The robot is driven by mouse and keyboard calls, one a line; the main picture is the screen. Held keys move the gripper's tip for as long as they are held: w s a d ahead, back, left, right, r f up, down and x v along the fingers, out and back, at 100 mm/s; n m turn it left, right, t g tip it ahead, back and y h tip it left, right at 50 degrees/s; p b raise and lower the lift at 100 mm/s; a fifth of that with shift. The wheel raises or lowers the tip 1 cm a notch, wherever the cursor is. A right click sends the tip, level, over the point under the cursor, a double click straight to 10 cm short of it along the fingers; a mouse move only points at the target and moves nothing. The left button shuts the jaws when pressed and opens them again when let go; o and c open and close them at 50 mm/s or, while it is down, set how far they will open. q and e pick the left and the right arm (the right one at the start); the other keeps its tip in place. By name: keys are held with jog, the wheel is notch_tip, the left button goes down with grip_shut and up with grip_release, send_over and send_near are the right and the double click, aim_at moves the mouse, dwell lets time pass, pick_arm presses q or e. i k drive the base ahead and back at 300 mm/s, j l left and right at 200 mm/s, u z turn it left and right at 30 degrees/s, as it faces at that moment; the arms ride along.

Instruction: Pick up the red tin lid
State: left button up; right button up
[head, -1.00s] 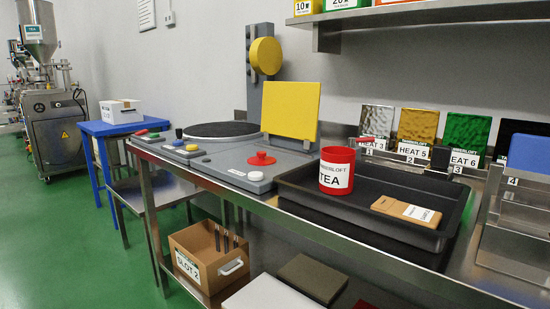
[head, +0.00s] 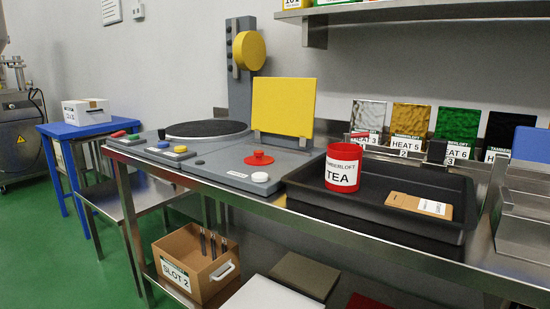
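A red lid-like disc with a small knob (head: 259,158) lies on the grey machine panel (head: 215,168), left of the tray. A red tin labelled TEA (head: 343,174) stands upright in the black tray (head: 390,222); its top looks open. Neither of my grippers is in view, and nothing touches the red disc.
A white button (head: 260,177) sits just in front of the disc, and a raised yellow panel (head: 283,106) stands behind it. A brown packet (head: 419,206) lies in the tray. A steel rack (head: 525,225) stands at right. A cardboard bin (head: 194,265) sits below.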

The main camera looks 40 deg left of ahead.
aim_at(259, 159)
jog(key=k+j+z, duration=0.15)
jog(key=j, duration=0.2)
jog(key=k+j+z, duration=0.1)
jog(key=j, duration=0.25)
jog(key=k+j+z, duration=0.15)
jog(key=j, duration=0.2)
jog(key=k+j, duration=0.15)
jog(key=j, duration=0.2)
jog(key=k+j, duration=0.1)
jog(key=j, duration=0.25)
jog(key=k+j+z, duration=0.1)
jog(key=j, duration=0.25)
jog(key=k, duration=0.05)
